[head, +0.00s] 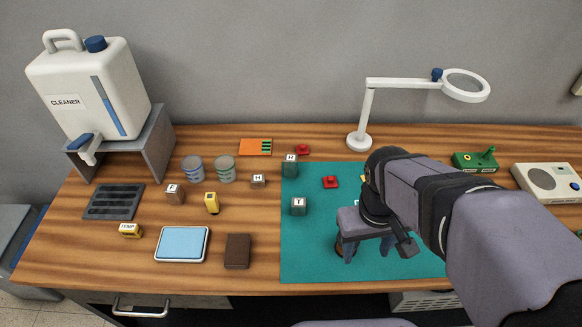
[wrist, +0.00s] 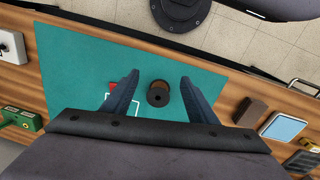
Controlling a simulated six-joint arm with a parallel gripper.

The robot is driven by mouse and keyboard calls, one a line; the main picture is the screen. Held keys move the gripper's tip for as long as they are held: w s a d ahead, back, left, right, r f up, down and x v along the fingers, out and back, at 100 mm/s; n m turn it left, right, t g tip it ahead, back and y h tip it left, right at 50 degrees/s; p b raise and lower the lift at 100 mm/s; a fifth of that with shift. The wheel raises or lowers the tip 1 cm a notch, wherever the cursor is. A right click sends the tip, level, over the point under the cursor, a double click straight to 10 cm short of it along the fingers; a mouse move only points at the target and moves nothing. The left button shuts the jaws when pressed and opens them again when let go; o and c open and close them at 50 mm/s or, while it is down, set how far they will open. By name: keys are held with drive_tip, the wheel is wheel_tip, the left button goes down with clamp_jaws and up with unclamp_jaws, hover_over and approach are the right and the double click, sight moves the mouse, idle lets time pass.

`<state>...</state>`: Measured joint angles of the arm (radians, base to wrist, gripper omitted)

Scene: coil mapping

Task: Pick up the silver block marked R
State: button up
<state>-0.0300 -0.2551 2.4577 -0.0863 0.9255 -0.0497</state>
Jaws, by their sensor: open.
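The block marked R (head: 290,170) is a small grey-silver block, upright at the back left edge of the green mat (head: 310,250). A letter R shows on its pale top. My gripper (head: 366,252) is open over the front part of the mat, to the right of and nearer than the R block, and apart from it. In the wrist view my gripper (wrist: 161,90) has its two fingers spread with a dark copper-coloured spool (wrist: 158,94) showing between them; I cannot tell its height relative to the fingertips. The R block does not show in the wrist view.
Similar lettered blocks stand nearby: T (head: 299,207) on the mat, H (head: 258,182) left of it. Red pieces (head: 303,150) (head: 331,182) sit near R. Two cans (head: 224,170), a lamp (head: 360,140) and a brown box (head: 237,251) surround the mat. My arm hides the mat's right part.

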drive_tip(key=w+f+n+t+h+b, duration=0.3)
drive_tip(key=w+n+t+h+b, duration=0.4)
drive_tip(key=w+n, duration=0.85)
drive_tip(key=w+a+r+n+t+y+b, duration=0.1)
drive_tip(key=w+a+n+t+y+b, duration=0.3)
drive_tip(key=a+n, duration=0.45)
drive_tip(key=w+a+r+n+t+y+b, duration=0.2)
drive_tip(key=w+a+n+b, duration=0.1)
drive_tip(key=w+a+n, duration=0.5)
drive_tip(key=n, duration=0.1)
approach(290, 164)
drive_tip(key=shift+x, duration=1.15)
drive_tip(key=shift+d+f, duration=0.1)
drive_tip(key=shift+f, duration=0.4)
drive_tip(key=shift+r+p+x, duration=0.15)
drive_tip(key=shift+p+x, duration=0.25)
drive_tip(key=shift+x, duration=1.4)
drive_tip(key=shift+r+p+x, duration=0.15)
drive_tip(key=shift+p+x, duration=0.25)
drive_tip(key=shift+x, duration=1.45)
drive_tip(key=shift+w, duration=0.15)
